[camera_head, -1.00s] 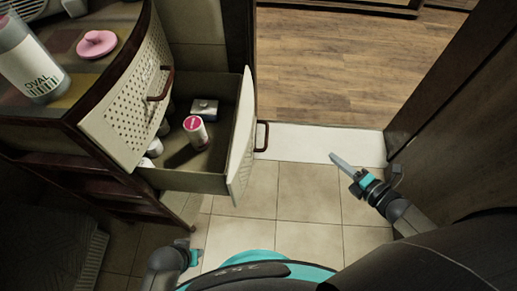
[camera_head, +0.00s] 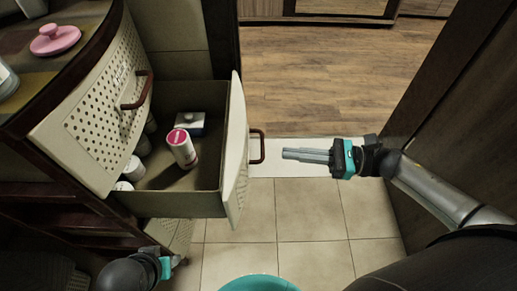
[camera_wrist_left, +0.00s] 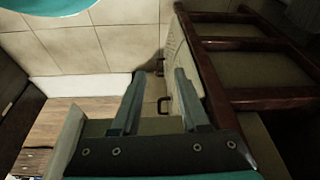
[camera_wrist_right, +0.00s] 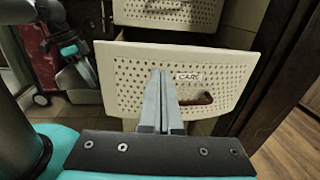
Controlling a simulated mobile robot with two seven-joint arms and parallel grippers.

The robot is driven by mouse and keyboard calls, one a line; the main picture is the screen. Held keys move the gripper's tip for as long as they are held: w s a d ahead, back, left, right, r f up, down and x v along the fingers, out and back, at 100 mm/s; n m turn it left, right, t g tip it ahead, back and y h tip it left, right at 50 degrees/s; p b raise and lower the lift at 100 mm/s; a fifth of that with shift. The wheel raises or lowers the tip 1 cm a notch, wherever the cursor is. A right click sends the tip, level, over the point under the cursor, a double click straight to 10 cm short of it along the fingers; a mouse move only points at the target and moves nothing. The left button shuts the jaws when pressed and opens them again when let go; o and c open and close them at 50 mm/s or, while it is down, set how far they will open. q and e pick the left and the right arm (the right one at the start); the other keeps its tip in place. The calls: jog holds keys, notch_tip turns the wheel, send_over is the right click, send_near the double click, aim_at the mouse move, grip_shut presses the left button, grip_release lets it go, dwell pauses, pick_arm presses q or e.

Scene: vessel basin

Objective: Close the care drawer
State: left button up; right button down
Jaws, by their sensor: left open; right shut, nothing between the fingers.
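The care drawer (camera_head: 236,165) stands pulled out from the cabinet in the head view, with a brown handle (camera_head: 258,146) on its pale front. Its perforated front with the CARE label (camera_wrist_right: 188,77) faces the right wrist view.
Above the drawer is a perforated front (camera_head: 100,115) with its own handle, flush with the cabinet. A dark panel (camera_head: 450,110) bounds the right. Tiled floor (camera_head: 310,210) lies clear in front of the drawer.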

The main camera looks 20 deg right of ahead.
aim_at(244, 149)
pick_arm(q)
notch_tip(244, 149, up, 2)
jog(key=shift+w+r+b, duration=0.1)
jog(key=shift+r+b, duration=0.05)
jog(key=shift+b, duration=0.3)
pick_arm(e)
jog(key=x, duration=0.8)
jog(key=shift+a, duration=0.1)
jog(key=shift+w+a, duration=0.15)
jog(key=shift+a, duration=0.3)
pick_arm(q)
jog(key=r+t+b, duration=0.1)
jog(key=w+d+r+t+b, duration=0.1)
jog(key=w+d+r+h+b, duration=0.1)
jog(key=shift+d+r+t, duration=0.2)
jog(key=shift+r+t, duration=0.15)
jog(key=shift+t, duration=0.05)
pick_arm(e)
jog(key=s+a+x, duration=0.1)
jog(key=s+x, duration=0.2)
jog(key=x, duration=1.9)
jog(key=shift+a, duration=0.55)
jog(key=shift+w+r, duration=0.15)
